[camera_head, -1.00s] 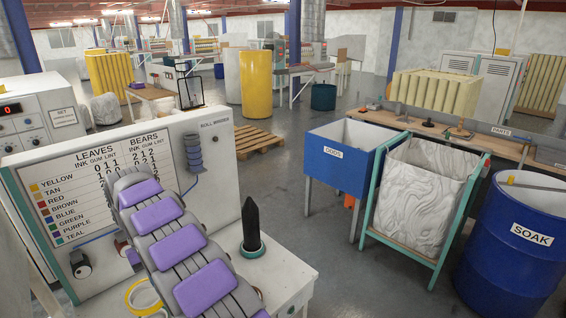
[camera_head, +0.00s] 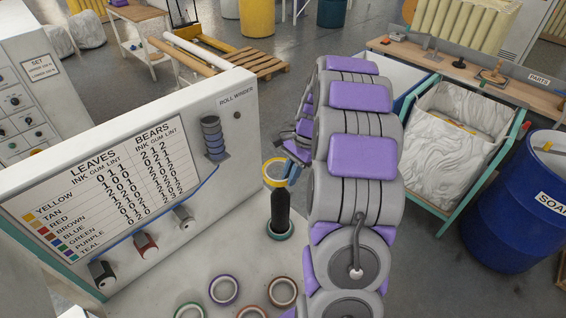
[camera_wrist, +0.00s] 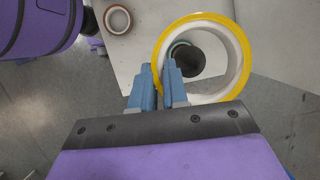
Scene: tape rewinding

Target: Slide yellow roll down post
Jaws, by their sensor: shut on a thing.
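The yellow roll (camera_head: 274,186) is at the top of the dark upright post (camera_head: 280,208). In the wrist view, the yellow-rimmed roll (camera_wrist: 244,50) is seen nearly along its axis, and the dark post (camera_wrist: 190,62) shows through its hole, left of centre. I cannot tell how far the tip is inside the roll. My gripper (camera_head: 291,172) is shut on the roll's right side in the head view. Its blue fingers also show in the wrist view (camera_wrist: 163,85), pinching the roll's left wall. A teal roll (camera_head: 280,236) sits around the post's base.
Several loose rolls, including a purple one (camera_head: 223,290) and a brown one (camera_head: 283,291), lie on the pale table (camera_head: 252,250) in front. The roll winder panel (camera_head: 130,180) stands left of the post. My purple-padded arm covers the space to its right.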

